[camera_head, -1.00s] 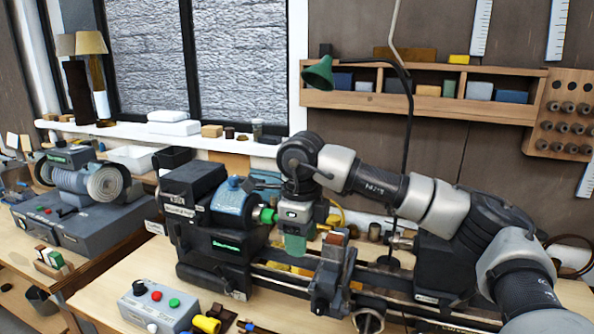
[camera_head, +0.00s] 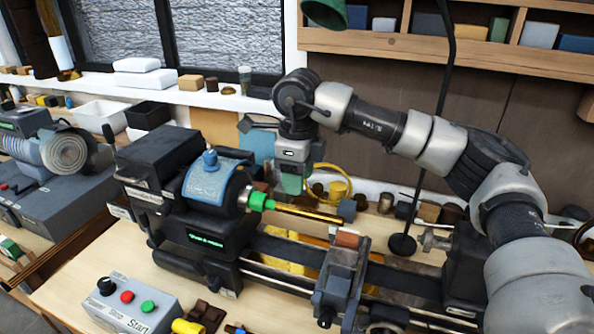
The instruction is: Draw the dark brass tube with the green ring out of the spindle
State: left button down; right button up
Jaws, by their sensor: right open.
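The dark brass tube (camera_head: 310,213) lies level in the spindle (camera_head: 242,197) of the lathe, sticking out to the right. The green ring (camera_head: 260,201) is around it close to the spindle. My right gripper (camera_head: 292,188) points down, open, just above or behind the tube, right of the ring. It does not appear to hold the tube, and the exact gap is hard to tell. The tube's left part is hidden inside the spindle. My left gripper is not in view.
A tool post with a reddish-brown block (camera_head: 347,239) stands in front of the tube's right end. A blue-grey block (camera_head: 347,210) is at that end. A control box (camera_head: 132,303) sits front left. A lamp stand (camera_head: 402,245) and small pots stand behind.

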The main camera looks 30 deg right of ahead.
aim_at(303, 209)
jog(key=f+b, duration=0.1)
jog(key=f, duration=0.2)
jog(key=f+b, duration=0.1)
jog(key=shift+w+f+b, duration=0.3)
jog(key=shift+f+b, duration=0.05)
jog(key=shift+f, duration=0.05)
jog(key=shift+s+f+b, duration=0.1)
jog(key=shift+f+b, duration=0.55)
jog(key=shift+f, duration=0.25)
jog(key=shift+d+f+b, duration=0.1)
jog(key=shift+f+b, duration=0.2)
jog(key=shift+f, duration=0.15)
jog(key=shift+c, duration=0.6)
grip_shut()
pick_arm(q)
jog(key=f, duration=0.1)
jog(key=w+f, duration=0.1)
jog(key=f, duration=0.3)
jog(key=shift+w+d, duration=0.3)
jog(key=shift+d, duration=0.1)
pick_arm(e)
jog(key=shift+s+d, duration=0.1)
jog(key=shift+s, duration=0.05)
jog(key=shift+s+d, duration=0.2)
jog(key=shift+s, duration=0.05)
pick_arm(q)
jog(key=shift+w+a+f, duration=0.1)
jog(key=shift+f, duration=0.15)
